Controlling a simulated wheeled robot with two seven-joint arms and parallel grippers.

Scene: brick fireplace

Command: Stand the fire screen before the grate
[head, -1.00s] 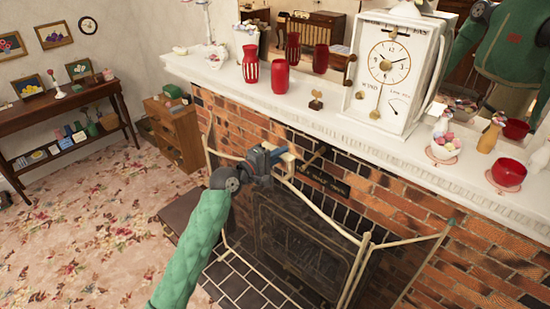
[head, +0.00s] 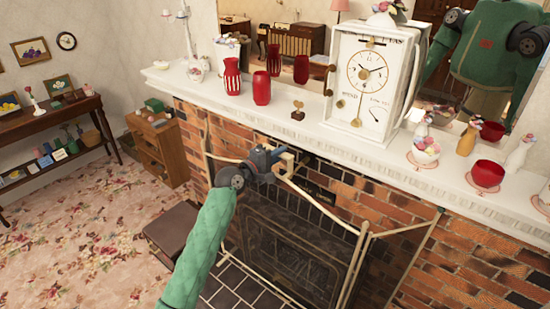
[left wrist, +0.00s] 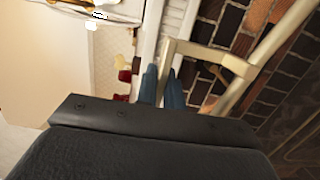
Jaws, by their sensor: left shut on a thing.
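The fire screen (head: 318,207) has a thin cream frame with see-through dark mesh and folded side panels. It is upright in front of the brick fireplace opening, in the middle of the head view. Its lower edge is cut off, so I cannot tell whether it touches the hearth. My left gripper (head: 280,158) is shut on the cream handle at the top of the screen. The left wrist view shows the blue fingers (left wrist: 162,86) at the handle (left wrist: 205,55). The grate is only dimly visible behind the mesh. My right gripper is out of view.
The white mantel (head: 300,116) overhangs just behind the screen, carrying a white clock (head: 365,80), red vases (head: 262,88) and a red bowl (head: 487,173). A dark low box (head: 172,228) stands left of the dark-tiled hearth (head: 240,292). Flowered carpet (head: 90,240) is open at left.

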